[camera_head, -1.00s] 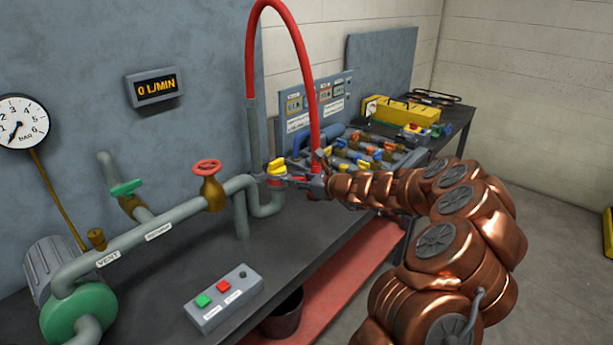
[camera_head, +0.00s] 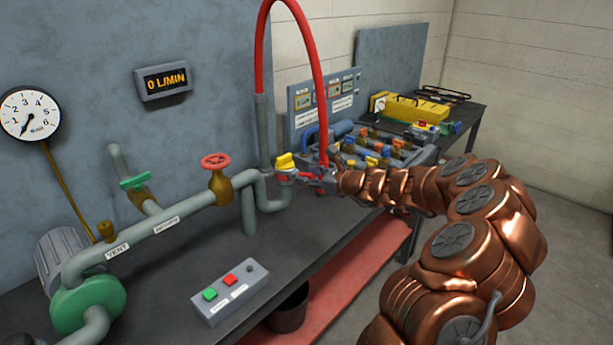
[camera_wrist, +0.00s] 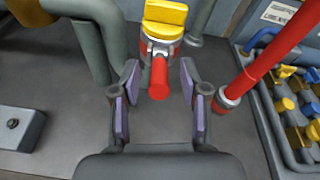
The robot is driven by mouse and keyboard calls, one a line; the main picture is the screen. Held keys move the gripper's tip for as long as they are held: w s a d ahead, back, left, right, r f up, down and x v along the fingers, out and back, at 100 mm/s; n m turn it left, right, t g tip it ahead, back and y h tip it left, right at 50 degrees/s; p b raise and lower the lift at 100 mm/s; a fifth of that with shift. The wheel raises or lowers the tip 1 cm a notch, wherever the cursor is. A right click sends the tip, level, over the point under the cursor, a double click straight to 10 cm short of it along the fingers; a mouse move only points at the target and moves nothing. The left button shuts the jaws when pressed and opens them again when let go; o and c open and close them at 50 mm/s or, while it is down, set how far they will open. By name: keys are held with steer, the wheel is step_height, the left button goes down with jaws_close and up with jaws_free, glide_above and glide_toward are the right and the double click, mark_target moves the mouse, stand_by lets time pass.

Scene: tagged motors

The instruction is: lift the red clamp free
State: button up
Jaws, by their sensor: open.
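The red clamp (camera_wrist: 159,78) shows in the wrist view as a red cylinder pointing toward me, with a red and grey part behind it under a yellow valve handle (camera_wrist: 165,12). My gripper (camera_wrist: 159,84) is open, with one purple-padded finger on each side of the red cylinder and a visible gap on both sides. In the head view the clamp (camera_head: 283,180) is small, below the yellow handle (camera_head: 285,160) at the pipe's end. My gripper (camera_head: 318,175) reaches it from the right. Fine contact there is too small to tell.
A red hose (camera_wrist: 270,55) rises close to the right of my gripper. Grey pipes (camera_wrist: 102,40) stand to the left. A manifold with coloured valves (camera_head: 375,150) is behind my wrist. A button box (camera_head: 230,290) sits on the bench (camera_head: 320,235), whose middle is clear.

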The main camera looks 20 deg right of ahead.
steer(key=v, duration=1)
steer(key=shift+s, duration=0.35)
steer(key=shift+d+r, duration=0.1)
